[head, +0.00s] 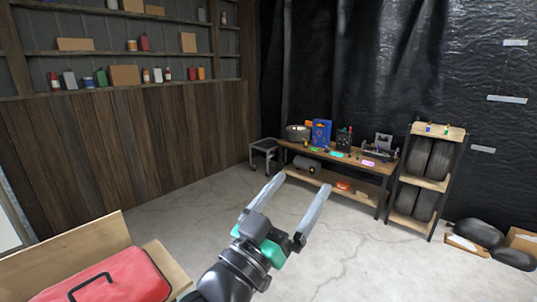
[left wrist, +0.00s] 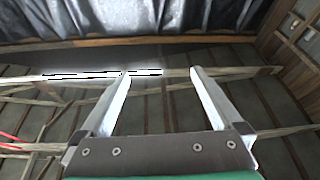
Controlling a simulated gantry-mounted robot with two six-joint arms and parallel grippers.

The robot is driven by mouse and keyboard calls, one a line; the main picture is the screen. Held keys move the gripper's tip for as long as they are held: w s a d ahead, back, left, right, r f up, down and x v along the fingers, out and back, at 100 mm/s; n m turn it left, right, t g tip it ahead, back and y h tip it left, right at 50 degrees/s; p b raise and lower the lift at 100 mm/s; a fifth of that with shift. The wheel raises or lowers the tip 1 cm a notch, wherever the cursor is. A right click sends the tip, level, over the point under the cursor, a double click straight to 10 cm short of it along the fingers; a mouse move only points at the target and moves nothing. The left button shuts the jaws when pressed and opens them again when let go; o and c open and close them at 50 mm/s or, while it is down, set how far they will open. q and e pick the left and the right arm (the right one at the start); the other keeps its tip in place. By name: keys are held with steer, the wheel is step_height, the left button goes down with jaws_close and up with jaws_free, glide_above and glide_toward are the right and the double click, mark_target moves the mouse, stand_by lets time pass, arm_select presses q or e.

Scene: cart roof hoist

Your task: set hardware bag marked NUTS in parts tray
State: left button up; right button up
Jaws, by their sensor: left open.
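My left gripper (head: 292,205) is open and empty, raised over the bare floor in the head view. Its two fingers also show in the left wrist view (left wrist: 158,75), spread apart against the ceiling. My right gripper is in neither view. A workbench (head: 345,187) stands at the back with several small items on top. I cannot make out a hardware bag marked NUTS or a parts tray; the items on the bench are too small to tell apart.
A tire rack (head: 428,182) stands right of the bench, with loose tires (head: 478,233) beside it. A small grey stool (head: 264,147) is left of the bench. A red case (head: 125,277) lies at front left. The middle floor (head: 345,245) is clear.

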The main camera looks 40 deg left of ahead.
arm_select(q)
steer(key=s+d+r+m+t+h, duration=0.2)
steer(key=s+d+r+t, duration=0.3)
steer(key=s+r, duration=0.8)
steer(key=shift+d+r+m+h, duration=0.2)
steer(key=shift+r+m+h, duration=0.2)
steer(key=shift+r+h, duration=0.3)
